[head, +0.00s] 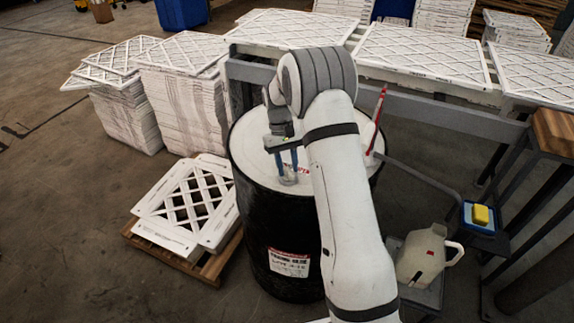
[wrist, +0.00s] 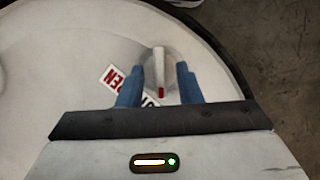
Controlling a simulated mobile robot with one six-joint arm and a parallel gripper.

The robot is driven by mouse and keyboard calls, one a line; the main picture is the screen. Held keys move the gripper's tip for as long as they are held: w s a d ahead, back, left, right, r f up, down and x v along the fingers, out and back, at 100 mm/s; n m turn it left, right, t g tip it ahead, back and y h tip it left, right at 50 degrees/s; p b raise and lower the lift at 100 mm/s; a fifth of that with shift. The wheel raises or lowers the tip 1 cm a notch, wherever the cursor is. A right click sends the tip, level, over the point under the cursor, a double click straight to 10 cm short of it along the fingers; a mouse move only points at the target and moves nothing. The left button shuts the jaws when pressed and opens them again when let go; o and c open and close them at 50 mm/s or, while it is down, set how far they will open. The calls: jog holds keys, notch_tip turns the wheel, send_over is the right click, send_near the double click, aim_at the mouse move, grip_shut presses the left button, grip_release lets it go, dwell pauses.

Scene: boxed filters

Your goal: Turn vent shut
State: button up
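The vent (wrist: 159,62) is a small round fitting with a white lever and a red tip, on the white lid (wrist: 60,60) of a black drum (head: 262,215). In the wrist view the lever points toward the bottom of the picture. My gripper (wrist: 159,72) is open, with one blue finger on each side of the lever and visible gaps between. In the head view my gripper (head: 287,172) is down at the lid, over the vent. A red-lettered label (wrist: 116,82) lies left of the lever. A black-lettered label beside it is partly hidden by my gripper.
A red-and-white upright stick (head: 377,120) stands at the lid's right side. Stacked filters (head: 187,100) and a metal frame (head: 450,115) bearing filters stand behind. A pallet (head: 215,262) with filters is left; a jug (head: 421,255) and yellow sponge (head: 481,214) are right.

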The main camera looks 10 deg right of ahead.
jog(key=v, duration=0.7)
jog(key=shift+r+b, duration=0.35)
jog(key=shift+b, duration=0.1)
jog(key=shift+w+r, duration=0.1)
